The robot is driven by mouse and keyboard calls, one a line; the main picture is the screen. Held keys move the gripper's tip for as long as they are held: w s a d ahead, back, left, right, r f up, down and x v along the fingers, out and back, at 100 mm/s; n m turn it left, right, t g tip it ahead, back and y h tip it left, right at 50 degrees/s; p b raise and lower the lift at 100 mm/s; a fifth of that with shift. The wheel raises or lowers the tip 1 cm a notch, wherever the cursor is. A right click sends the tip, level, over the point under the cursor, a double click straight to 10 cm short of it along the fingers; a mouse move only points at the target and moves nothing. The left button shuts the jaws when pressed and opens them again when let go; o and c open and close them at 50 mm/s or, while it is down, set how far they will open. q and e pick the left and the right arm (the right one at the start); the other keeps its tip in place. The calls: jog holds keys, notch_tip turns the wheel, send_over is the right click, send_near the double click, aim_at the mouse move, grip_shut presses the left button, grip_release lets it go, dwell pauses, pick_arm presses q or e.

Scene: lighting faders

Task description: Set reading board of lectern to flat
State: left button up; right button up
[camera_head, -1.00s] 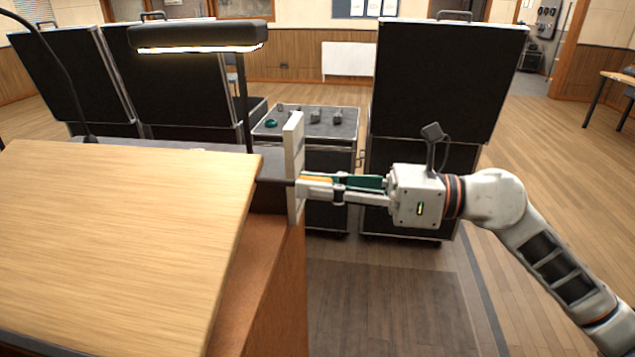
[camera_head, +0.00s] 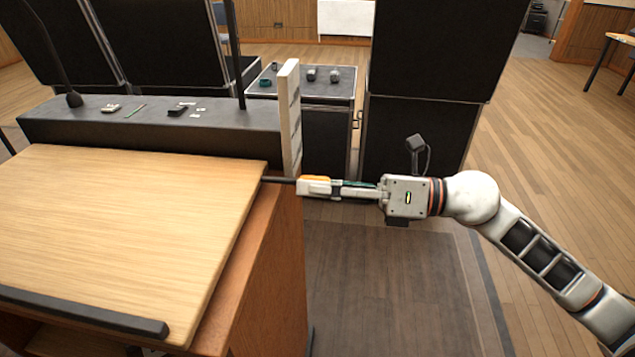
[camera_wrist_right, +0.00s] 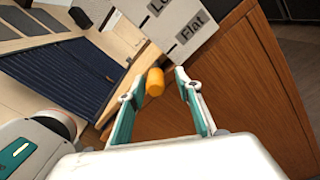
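The lectern's wooden reading board (camera_head: 130,215) fills the left of the head view, sloping gently toward the dark front lip (camera_head: 85,312). A dark lever (camera_head: 279,180) at its right side ends in an orange knob (camera_head: 315,179). The knob also shows in the right wrist view (camera_wrist_right: 155,82). A pale upright plate (camera_head: 289,115) stands beside the lever, which is near its lower end. In the wrist view, the plate (camera_wrist_right: 165,25) reads "Flat" near the knob. My right gripper (camera_head: 312,187) has its fingers apart on either side of the knob, with visible gaps. My left gripper is not in view.
A dark shelf (camera_head: 60,130) with small items and a gooseneck stand lies behind the board. Tall black cases (camera_head: 425,55) and a grey-topped case (camera_head: 330,85) stand at the back. The floor (camera_head: 400,290) right of the lectern is clear.

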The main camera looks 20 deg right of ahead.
jog(key=shift+r, duration=0.1)
jog(key=shift+s+d, duration=0.1)
jog(key=shift+d, duration=0.15)
jog(key=v, duration=1.1)
jog(key=shift+d, duration=0.25)
jog(key=shift+s, duration=0.1)
